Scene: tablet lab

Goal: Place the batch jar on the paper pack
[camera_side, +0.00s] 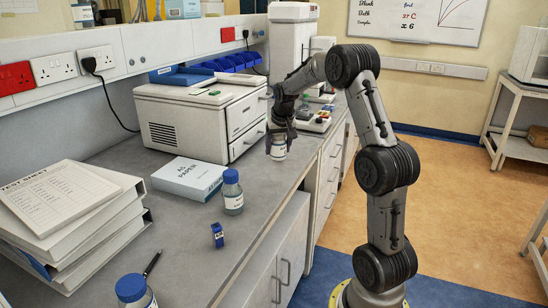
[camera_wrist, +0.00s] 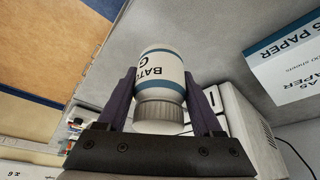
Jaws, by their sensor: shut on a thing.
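The batch jar (camera_wrist: 160,75) is white with a blue band, a grey ribbed lid and lettering that starts "BATC". My gripper (camera_wrist: 160,100) is shut on it, with one dark finger on each side. In the side view the jar (camera_side: 278,148) hangs under my gripper (camera_side: 279,134) near the front edge of the bench; I cannot tell whether its base touches the bench. The paper pack (camera_side: 188,178), a white and blue box marked "A5 PAPER", lies flat on the bench to the left of the jar. Its top looks bare. It also shows at the right of the wrist view (camera_wrist: 290,62).
A blue-capped bottle (camera_side: 232,192) stands close to the pack's right side. A blue item (camera_side: 217,235), a pen (camera_side: 152,263) and another blue-capped jar (camera_side: 134,291) are nearer the camera. Stacked binders (camera_side: 75,220) stand left, and a white machine (camera_side: 200,115) stands behind the pack.

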